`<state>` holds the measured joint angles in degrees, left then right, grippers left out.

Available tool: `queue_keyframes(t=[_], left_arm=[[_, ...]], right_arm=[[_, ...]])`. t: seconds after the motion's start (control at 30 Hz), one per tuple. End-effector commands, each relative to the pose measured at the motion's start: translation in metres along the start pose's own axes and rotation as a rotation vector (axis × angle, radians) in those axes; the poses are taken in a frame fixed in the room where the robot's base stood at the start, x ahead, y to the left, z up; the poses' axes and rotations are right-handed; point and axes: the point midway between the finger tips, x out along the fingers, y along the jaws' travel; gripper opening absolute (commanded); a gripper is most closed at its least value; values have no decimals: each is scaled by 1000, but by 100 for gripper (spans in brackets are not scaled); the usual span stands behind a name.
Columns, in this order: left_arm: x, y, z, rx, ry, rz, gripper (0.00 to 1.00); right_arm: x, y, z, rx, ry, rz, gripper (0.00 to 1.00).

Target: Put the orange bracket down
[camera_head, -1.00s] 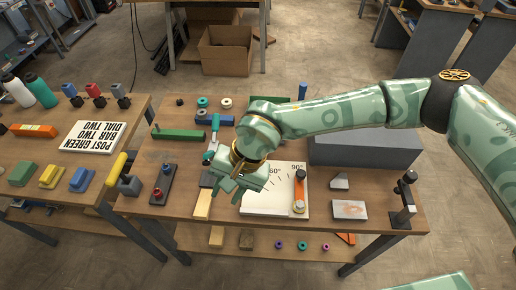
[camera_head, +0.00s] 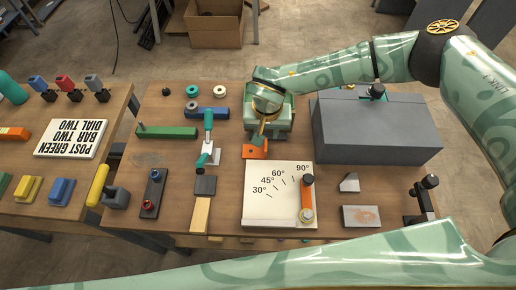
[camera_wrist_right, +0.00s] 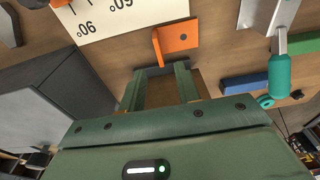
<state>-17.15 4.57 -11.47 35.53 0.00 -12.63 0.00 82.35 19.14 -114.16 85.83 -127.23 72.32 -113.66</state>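The orange bracket (camera_head: 255,151) rests on the wooden table just behind the white angle board (camera_head: 262,208). In the right wrist view the bracket (camera_wrist_right: 179,38) has a flat plate with a hole and a raised flange. My right gripper (camera_wrist_right: 163,70) points down at the table beside the bracket. My left gripper is not in view.
A large grey block (camera_head: 375,130) stands right of the gripper. A teal-handled clamp (camera_head: 208,140), a green bar (camera_head: 167,132) and a blue bar (camera_head: 207,113) lie left. The angle board carries an orange pointer (camera_head: 307,196). A side table (camera_head: 50,212) holds other parts.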

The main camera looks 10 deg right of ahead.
Motion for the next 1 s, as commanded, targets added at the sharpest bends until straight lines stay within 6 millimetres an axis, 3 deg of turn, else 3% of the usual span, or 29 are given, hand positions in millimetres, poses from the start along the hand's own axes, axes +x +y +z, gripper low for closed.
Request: queue_keyframes(t=[0.1,0.27,0.5,0.8,0.83,0.93,1.0], left_arm=[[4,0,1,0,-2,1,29],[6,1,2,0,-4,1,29],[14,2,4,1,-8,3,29],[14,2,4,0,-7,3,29],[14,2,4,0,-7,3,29],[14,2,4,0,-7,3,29],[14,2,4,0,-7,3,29]], right_arm=[[18,-1,0,-1,-1,-1,33],[29,0,1,0,-1,-1,33],[68,0,4,0,-2,-1,33],[74,0,3,0,1,-2,33],[74,0,3,0,1,-2,30],[74,0,3,0,1,-2,2],[74,0,3,0,1,-2,0]])
